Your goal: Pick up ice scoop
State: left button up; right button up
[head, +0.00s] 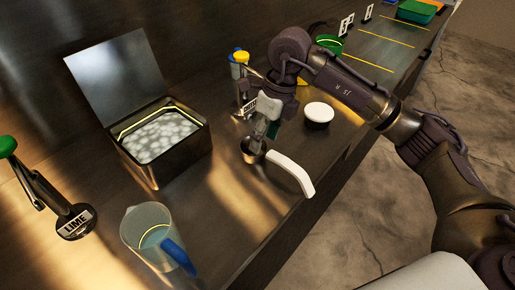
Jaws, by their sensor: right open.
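The ice scoop lies on the dark metal counter near its front edge. Its white handle (292,175) points toward the lower right, and its dark metal end is at the upper left, partly hidden by the gripper. My right gripper (258,140) is open and points down over the metal end of the scoop. I cannot tell whether its fingers touch the scoop. The scoop is not held. My left gripper is not in view.
An ice bin (196,169) with its lid raised stands to the left. A pitcher (130,226) with a blue handle and a green-topped LIME dispenser (73,220) are nearer. A white-lidded jar (319,112) stands right of the gripper, a yellow-topped dispenser (240,58) behind it.

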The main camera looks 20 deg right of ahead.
aim_at(286, 161)
jog(key=w+d+h, duration=0.1)
jog(key=d+h, duration=0.1)
jog(key=d, duration=0.3)
jog(key=shift+m, duration=0.4)
notch_tip(286, 161, down, 6)
jog(key=shift+s+d+f+p, duration=0.1)
jog(key=shift+s+d+p, duration=0.05)
jog(key=shift+p, duration=0.7)
jog(key=shift+f, duration=0.25)
jog(key=f+p, duration=0.1)
jog(key=f, duration=0.1)
jog(key=s+f+p, duration=0.1)
jog(key=f, duration=0.1)
jog(key=shift+s+d+f, duration=0.2)
jog(key=shift+f, duration=0.45)
jog(key=shift+w, duration=0.1)
grip_shut()
